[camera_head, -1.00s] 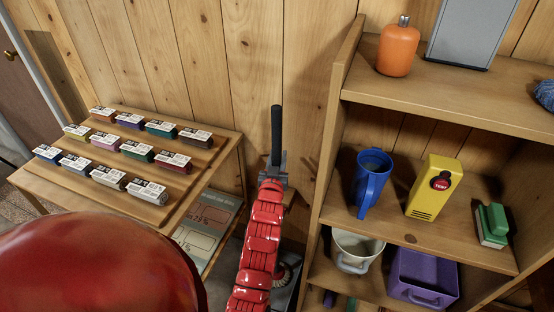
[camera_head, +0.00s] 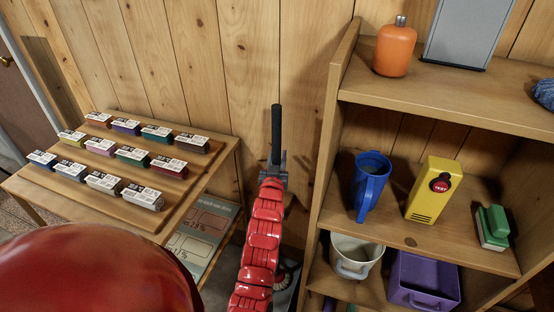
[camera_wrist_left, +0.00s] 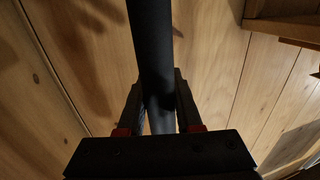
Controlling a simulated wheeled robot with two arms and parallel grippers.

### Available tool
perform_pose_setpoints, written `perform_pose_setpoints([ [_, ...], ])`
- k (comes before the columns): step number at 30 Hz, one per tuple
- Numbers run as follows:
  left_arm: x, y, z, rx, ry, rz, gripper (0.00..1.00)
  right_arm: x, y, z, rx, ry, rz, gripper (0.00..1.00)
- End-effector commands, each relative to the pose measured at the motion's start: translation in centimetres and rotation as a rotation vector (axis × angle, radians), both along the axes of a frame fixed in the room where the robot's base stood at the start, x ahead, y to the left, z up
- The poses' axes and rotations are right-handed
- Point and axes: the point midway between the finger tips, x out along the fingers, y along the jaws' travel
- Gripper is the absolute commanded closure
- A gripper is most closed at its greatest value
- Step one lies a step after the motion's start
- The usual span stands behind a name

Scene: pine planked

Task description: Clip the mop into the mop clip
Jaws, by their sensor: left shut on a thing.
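My left gripper (camera_head: 274,172) is shut on a dark upright pole, the mop handle (camera_head: 276,134), in front of the plank wall. In the left wrist view the dark handle (camera_wrist_left: 151,50) runs up between both fingers (camera_wrist_left: 160,118). Only the handle's upper part shows clearly; my red arm hides much below it. A small round pale and reddish thing (camera_head: 289,276) shows low beside the arm, too dark to name. I cannot make out the mop clip in either view. My right gripper is not in view.
A shelf unit (camera_head: 318,200) stands close right of the handle, holding a blue mug (camera_head: 370,188), yellow device (camera_head: 432,192) and orange flask (camera_head: 395,50). A wooden table (camera_head: 205,195) with several labelled boxes stands left. Bare plank wall (camera_head: 245,60) lies behind the handle.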

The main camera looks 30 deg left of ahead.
Motion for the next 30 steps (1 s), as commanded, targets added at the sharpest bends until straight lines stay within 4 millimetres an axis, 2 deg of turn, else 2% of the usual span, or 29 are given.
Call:
perform_pose_setpoints([
  [14, 1.1, 0.3, 0.2, 0.002, -0.004, 0.000, 1.00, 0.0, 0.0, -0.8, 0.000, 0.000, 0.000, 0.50],
  [30, 1.1, 0.3, -0.4, 0.002, -0.004, 0.000, 1.00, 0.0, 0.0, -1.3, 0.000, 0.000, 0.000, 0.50],
])
